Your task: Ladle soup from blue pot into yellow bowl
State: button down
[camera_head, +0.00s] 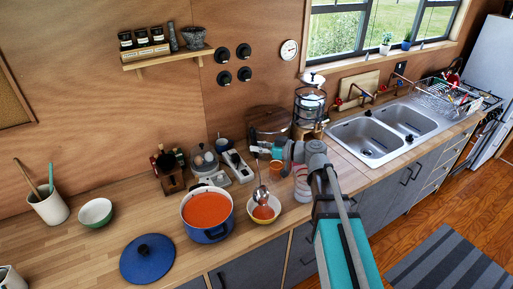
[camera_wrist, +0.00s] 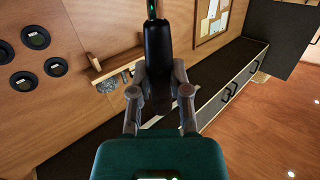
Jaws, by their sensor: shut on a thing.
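The blue pot (camera_head: 207,235) stands on the counter, full of orange soup. The yellow bowl (camera_head: 279,219) sits just right of it, with orange soup visible inside. My gripper (camera_head: 259,151) is above and behind the bowl, shut on the ladle. The ladle (camera_head: 261,195) hangs with its metal cup over the yellow bowl; whether the cup touches the bowl or holds soup I cannot tell. In the wrist view my gripper (camera_wrist: 158,92) has its fingers around the ladle's black handle (camera_wrist: 157,45); the ladle's cup is out of that view.
The blue lid (camera_head: 147,259) lies left of the pot. A green bowl (camera_head: 96,212) and a utensil crock (camera_head: 48,207) stand farther left. An orange cup (camera_head: 275,169) and a glass jar (camera_head: 303,187) are close to the ladle. The sink (camera_head: 367,138) is at right.

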jog(key=s+d+y+b, duration=0.3)
jog(key=d+b, duration=0.3)
jog(key=shift+d+f+n+t, duration=0.15)
jog(key=shift+f+n+t, duration=0.15)
jog(key=shift+n+t, duration=0.1)
dwell(0.9)
jog(key=shift+r, duration=0.15)
dwell(1.5)
jog(key=shift+r+p, duration=2.4)
jog(key=shift+p, duration=0.15)
jog(key=shift+d+f, duration=0.1)
jog(key=shift+f, duration=0.05)
